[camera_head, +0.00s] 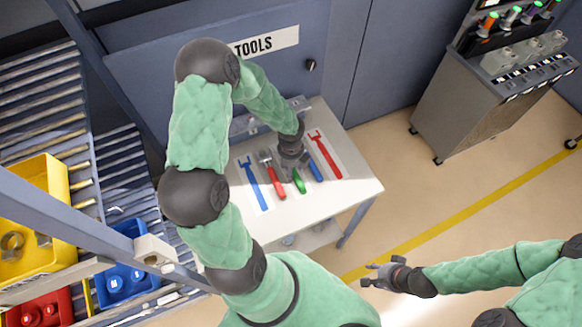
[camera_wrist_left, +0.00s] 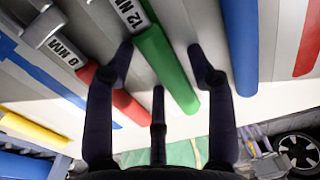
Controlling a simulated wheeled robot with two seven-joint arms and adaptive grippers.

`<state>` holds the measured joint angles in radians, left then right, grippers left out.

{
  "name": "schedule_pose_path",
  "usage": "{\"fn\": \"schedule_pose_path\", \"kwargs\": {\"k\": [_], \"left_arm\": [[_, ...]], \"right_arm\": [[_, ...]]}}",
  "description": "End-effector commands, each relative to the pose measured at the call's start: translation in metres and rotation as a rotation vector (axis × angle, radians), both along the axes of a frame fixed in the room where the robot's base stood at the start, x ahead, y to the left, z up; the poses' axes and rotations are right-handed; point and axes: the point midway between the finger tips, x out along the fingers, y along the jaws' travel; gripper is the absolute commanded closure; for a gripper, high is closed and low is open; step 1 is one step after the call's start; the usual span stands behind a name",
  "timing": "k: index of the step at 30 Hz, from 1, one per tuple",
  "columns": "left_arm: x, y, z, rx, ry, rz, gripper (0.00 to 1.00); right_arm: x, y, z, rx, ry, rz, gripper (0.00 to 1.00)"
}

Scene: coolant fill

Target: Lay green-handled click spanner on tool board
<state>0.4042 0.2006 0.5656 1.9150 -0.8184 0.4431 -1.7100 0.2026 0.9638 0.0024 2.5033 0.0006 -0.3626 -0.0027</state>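The green-handled click spanner (camera_head: 299,183) lies on the white-topped table (camera_head: 352,190), among other tools. In the left wrist view its green handle (camera_wrist_left: 168,66), with a 12 NM label, runs between my spread fingers. My left gripper (camera_head: 292,168) is over it, partly hiding it in the head view; in the wrist view the gripper (camera_wrist_left: 160,52) is open, and I cannot tell whether a finger touches the handle. Flat blue (camera_head: 252,183) and red (camera_head: 325,155) spanner shapes show on pale panels at either side. My right gripper (camera_head: 369,274) is open and empty, away from the table.
A red-handled spanner (camera_head: 270,176) lies left of the green one, a blue-handled one (camera_head: 316,170) right. A TOOLS cabinet (camera_head: 330,60) stands behind. Roller racks with a yellow bin (camera_head: 40,240) are at left. A grey console (camera_head: 470,110) stands at right; floor between is clear.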

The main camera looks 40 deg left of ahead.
Motion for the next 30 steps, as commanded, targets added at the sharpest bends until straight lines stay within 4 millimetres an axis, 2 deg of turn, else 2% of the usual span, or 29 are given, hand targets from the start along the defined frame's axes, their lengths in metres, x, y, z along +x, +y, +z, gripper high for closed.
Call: {"fn": "schedule_pose_path", "kwargs": {"k": [7, 11, 24, 30], "left_arm": [[0.0, 0.0, 0.001, 0.0, 0.0, 0.0, 0.44], [0.001, 0.0, 0.01, 0.001, -0.002, 0.001, 0.44], [0.0, 0.001, 0.093, 0.002, -0.003, 0.001, 0.44], [0.0, 0.0, 0.117, 0.001, -0.002, 0.001, 0.44]], "right_arm": [[0.0, 0.0, 0.001, 0.0, 0.0, 0.0, 0.6], [0.0, 0.0, 0.005, 0.0, 0.0, 0.0, 0.6], [0.0, 0.0, 0.026, 0.0, 0.0, 0.0, 0.6], [0.0, 0.0, 0.03, 0.0, 0.0, 0.0, 0.6]]}}
